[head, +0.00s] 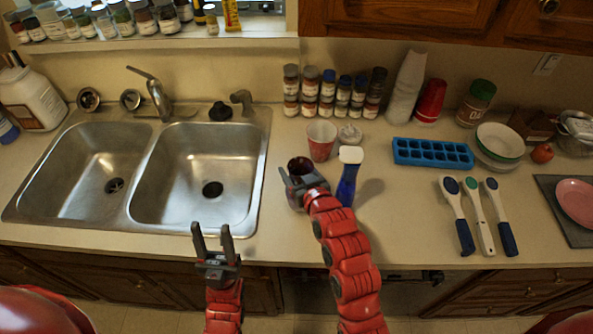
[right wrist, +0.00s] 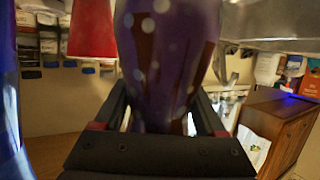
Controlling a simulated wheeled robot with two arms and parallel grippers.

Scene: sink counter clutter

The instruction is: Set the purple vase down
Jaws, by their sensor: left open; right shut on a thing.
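The purple vase (head: 299,166) is at the counter's front middle, just right of the sink, mostly covered by my right gripper (head: 299,182). In the right wrist view the vase (right wrist: 165,60) shows white dots and stands between the two fingers, which are shut on it. Its base is hidden in the head view, so I cannot tell whether it touches the counter. My left gripper (head: 212,236) is open and empty in front of the sink's front edge.
The double sink (head: 150,175) lies left. Counter between spray bottle and brushes is clear.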

